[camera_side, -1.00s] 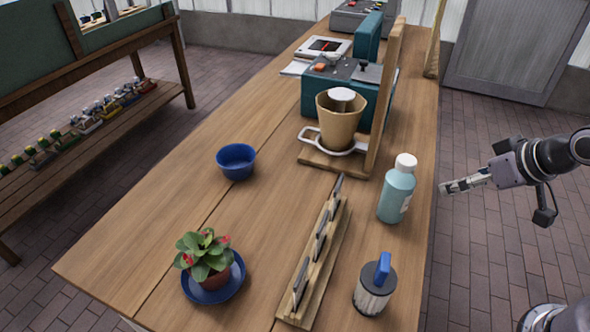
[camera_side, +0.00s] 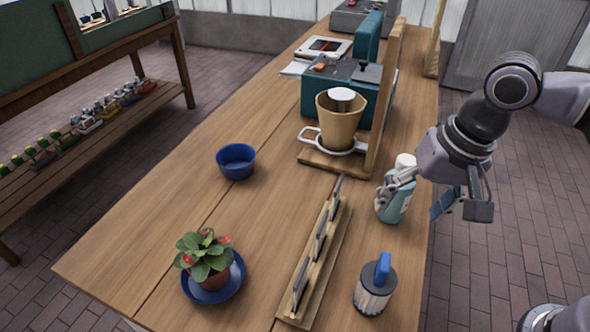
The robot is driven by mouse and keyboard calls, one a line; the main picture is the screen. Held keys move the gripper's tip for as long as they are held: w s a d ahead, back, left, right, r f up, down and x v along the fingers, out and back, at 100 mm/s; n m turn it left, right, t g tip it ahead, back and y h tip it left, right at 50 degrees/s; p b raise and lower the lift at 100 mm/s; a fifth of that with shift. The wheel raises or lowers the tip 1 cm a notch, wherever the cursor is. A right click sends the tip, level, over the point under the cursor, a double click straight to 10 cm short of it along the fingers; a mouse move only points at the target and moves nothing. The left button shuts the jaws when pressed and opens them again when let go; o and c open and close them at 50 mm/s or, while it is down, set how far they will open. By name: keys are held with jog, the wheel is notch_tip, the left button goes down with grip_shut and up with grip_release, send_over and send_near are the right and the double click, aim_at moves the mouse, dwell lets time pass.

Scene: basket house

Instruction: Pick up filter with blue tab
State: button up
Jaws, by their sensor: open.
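The filter with the blue tab (camera_side: 375,288) stands upright near the front right edge of the table. It is a pleated cylinder with a dark top, and a blue tab rises from that top. My gripper (camera_side: 391,193) is open and farther back than the filter, overlapping the teal bottle (camera_side: 392,209) in this view. I cannot tell whether it touches the bottle. The filter is not hidden, and nothing holds it.
A wooden rack with upright grey plates (camera_side: 322,255) lies left of the filter. A potted plant on a blue saucer (camera_side: 238,285), a blue bowl (camera_side: 236,162) and a wooden stand with a tan cone (camera_side: 340,118) are on the table.

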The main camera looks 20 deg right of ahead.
aim_at(376, 285)
jog(key=s+a+m, duration=0.1)
jog(key=a, duration=0.1)
jog(key=s+a+r+m+g+h, duration=0.1)
jog(key=s+a, duration=0.1)
jog(key=a, duration=0.1)
jog(key=s+a+g, duration=0.1)
jog(key=s+a, duration=0.1)
jog(key=a, duration=0.1)
jog(key=shift+s+a+r+m, duration=0.1)
jog(key=shift+a+r+m, duration=0.1)
jog(key=shift+r+m, duration=0.2)
jog(key=shift+a+f, duration=0.1)
jog(key=shift+f, duration=0.15)
jog(key=shift+s+f, duration=0.15)
jog(key=shift+f, duration=5)
jog(key=c, duration=1.3)
